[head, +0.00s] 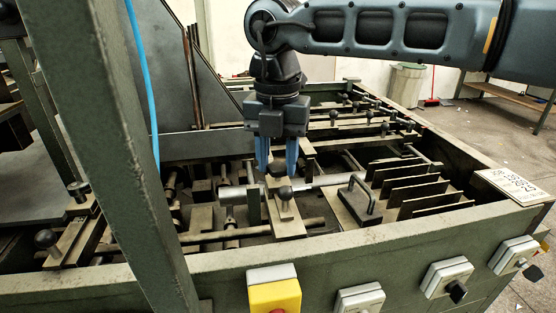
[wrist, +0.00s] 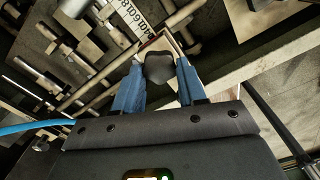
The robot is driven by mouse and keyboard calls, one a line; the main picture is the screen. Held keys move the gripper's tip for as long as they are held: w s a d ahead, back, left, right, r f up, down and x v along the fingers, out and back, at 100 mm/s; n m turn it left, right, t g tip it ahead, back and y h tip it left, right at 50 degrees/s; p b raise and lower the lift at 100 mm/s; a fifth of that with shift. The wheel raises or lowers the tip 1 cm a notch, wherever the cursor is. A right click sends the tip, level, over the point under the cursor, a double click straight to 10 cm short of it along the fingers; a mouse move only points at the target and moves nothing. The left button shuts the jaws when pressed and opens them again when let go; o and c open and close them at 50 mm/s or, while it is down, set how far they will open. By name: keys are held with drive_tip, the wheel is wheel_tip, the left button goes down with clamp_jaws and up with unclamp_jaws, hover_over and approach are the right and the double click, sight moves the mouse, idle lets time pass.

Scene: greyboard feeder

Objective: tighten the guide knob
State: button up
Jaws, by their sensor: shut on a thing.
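My gripper (head: 277,162) points down into the feeder bed, with its two blue fingers either side of a dark guide knob (head: 277,170). In the wrist view the black knob (wrist: 158,68) sits between the blue fingertips, and my gripper (wrist: 160,62) is shut on it. The knob is above a flat tan guide plate (head: 291,224).
A black handle (head: 362,198) on a plate and several upright plates (head: 415,190) stand to the right. A silver rod (head: 325,182) crosses beside the gripper. The green frame's front rail (head: 375,237) carries switch boxes, one yellow (head: 273,293). A green post (head: 112,140) rises at left.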

sight(277, 165)
drive_tip(key=shift+w+m+b, duration=0.1)
drive_tip(key=shift+m+b, duration=0.3)
drive_tip(key=shift+m, duration=1.5)
drive_tip(key=o, duration=1.1)
drive_tip(key=shift+c, duration=0.2)
drive_tip(key=shift+r+b, duration=0.4)
drive_tip(key=shift+r, duration=3.5)
